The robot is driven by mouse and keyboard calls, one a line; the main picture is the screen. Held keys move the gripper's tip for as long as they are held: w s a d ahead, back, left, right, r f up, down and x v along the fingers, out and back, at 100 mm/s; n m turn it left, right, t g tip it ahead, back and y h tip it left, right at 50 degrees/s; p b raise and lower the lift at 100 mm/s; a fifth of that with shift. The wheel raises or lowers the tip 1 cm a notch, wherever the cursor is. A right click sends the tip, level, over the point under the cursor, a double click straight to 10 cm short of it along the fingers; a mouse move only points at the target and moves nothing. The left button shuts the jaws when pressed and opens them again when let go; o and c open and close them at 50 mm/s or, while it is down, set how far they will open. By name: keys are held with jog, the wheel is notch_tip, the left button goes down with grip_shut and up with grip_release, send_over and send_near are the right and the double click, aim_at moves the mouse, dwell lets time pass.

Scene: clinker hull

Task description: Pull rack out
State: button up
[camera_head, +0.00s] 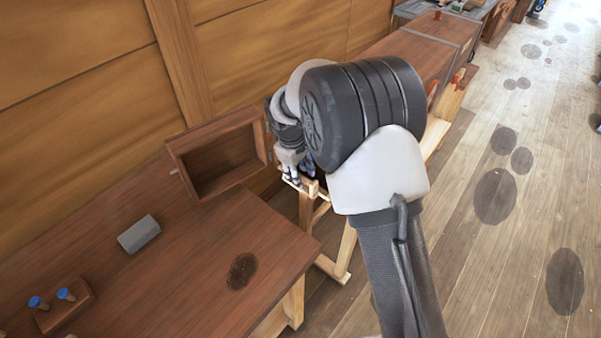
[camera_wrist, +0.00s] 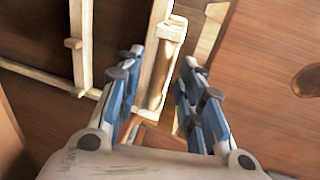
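My gripper (camera_head: 292,178) points down beside the near bench, over a pale wooden piece (camera_head: 310,188) that may be part of the rack. In the wrist view my gripper (camera_wrist: 161,62) is open, with blue-padded fingers apart. A pale upright wooden bar with a tan, handle-like block (camera_wrist: 172,45) shows between and beyond the fingers. I cannot tell whether either finger touches it. My arm hides much of this spot in the head view, and I cannot make out the rack as a whole.
An open wooden box (camera_head: 218,155) stands at the back of the near bench (camera_head: 185,290). A grey block (camera_head: 138,233) and a wooden block with blue-topped pegs (camera_head: 64,304) lie on it. Another bench (camera_head: 415,50) stands beyond my arm. The plank floor at right is open.

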jog(key=shift+c, duration=0.2)
grip_shut()
dwell(0.5)
